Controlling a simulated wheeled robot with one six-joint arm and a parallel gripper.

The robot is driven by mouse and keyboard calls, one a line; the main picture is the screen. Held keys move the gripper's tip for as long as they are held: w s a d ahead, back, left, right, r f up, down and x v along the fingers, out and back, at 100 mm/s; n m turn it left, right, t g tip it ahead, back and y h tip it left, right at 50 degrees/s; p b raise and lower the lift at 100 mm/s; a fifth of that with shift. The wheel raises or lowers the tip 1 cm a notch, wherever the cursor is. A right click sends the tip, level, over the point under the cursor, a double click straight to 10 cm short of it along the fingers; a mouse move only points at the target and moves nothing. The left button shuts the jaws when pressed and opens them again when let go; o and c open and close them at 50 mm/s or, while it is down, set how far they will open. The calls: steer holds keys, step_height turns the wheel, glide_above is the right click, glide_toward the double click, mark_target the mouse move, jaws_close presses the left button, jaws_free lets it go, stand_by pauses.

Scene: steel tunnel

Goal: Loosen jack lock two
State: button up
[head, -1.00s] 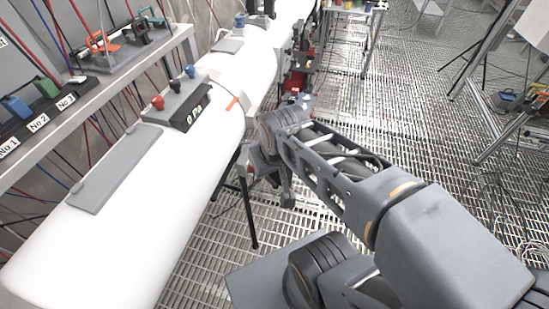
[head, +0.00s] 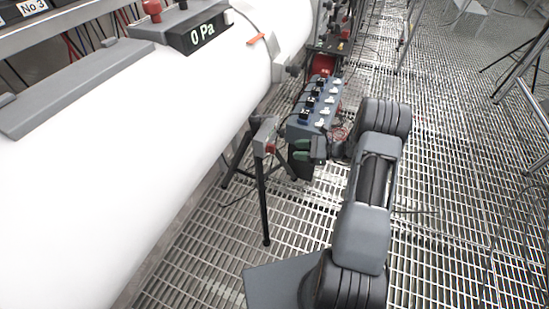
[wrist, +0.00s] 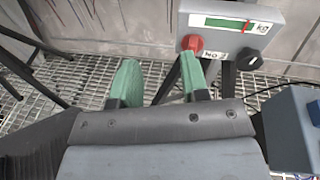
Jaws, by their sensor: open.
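A grey jack box (head: 265,134) stands on black tripod legs beside the white tube in the head view. The wrist view shows its front (wrist: 222,18) at the upper right, with a green gauge marked kg, a red knob (wrist: 192,43) on the left and a black knob (wrist: 249,60) on the right. A label between the knobs starts with "NO"; its number is not clear. My gripper (wrist: 158,82) is open, with green fingertips and nothing between them. Its right fingertip appears just below the red knob; I cannot tell whether they touch. In the head view my gripper (head: 300,149) is right of the box.
A blue-grey box (head: 298,130) with several switches stands close behind my gripper. The white tube (head: 140,130) with a "0 Pa" display (head: 203,32) runs along the left.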

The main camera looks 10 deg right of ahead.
mark_target(272, 149)
steer(key=w+d+f+m+t+b, duration=0.2)
steer(key=d+f+m+t, duration=0.15)
steer(key=f, duration=0.35)
steer(key=b+x, duration=0.1)
steer(key=x, duration=1.2)
steer(key=shift+s+f, duration=0.1)
steer(key=shift+c, duration=0.4)
jaws_close()
